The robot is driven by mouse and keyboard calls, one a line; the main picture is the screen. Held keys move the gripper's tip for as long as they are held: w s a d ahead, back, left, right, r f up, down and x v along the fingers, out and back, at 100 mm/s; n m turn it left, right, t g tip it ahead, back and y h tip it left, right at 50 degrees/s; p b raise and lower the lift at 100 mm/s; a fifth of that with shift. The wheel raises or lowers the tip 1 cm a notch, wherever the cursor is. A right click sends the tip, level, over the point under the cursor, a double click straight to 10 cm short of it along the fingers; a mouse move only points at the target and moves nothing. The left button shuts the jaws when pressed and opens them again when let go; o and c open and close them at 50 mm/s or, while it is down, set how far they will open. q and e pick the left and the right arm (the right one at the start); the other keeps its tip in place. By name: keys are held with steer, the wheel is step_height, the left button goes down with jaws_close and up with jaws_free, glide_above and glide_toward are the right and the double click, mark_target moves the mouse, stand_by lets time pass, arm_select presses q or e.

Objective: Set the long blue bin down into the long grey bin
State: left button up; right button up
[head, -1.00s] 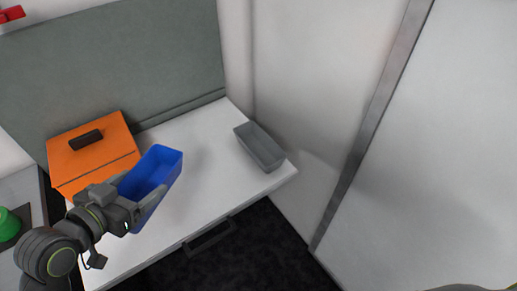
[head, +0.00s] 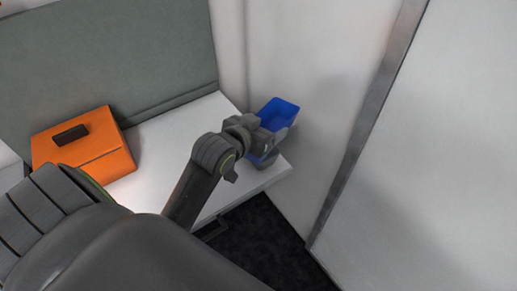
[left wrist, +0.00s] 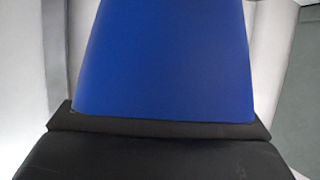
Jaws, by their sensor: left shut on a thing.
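The long blue bin (head: 279,112) is at the far right end of the white worktop in the head view, its open top showing. My left gripper (head: 270,138) is shut on the near side of the bin. In the left wrist view the blue bin's wall (left wrist: 162,60) fills the middle above the dark gripper parts. The long grey bin cannot be made out now; my left gripper and the blue bin cover the area where it stood. I cannot tell whether the two bins touch. My right gripper is not in view.
An orange case (head: 85,150) with a dark handle stands on the left of the white worktop (head: 160,135). A grey-green panel (head: 110,60) rises behind. A white wall (head: 310,60) is close behind the blue bin. The worktop between case and gripper is clear.

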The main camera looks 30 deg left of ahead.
arm_select(q)
steer(key=w+a+n+g+y+b, duration=0.55)
steer(key=n+g+y, duration=0.25)
steer(key=n+y, duration=0.55)
steer(key=shift+h, duration=0.25)
steer(key=f, duration=0.6)
steer(key=s+f+p, duration=0.1)
steer(key=f, duration=0.3)
steer(key=shift+a, duration=0.35)
steer(key=shift+f, duration=0.2)
steer(key=o, duration=1)
steer(key=shift+r, duration=0.15)
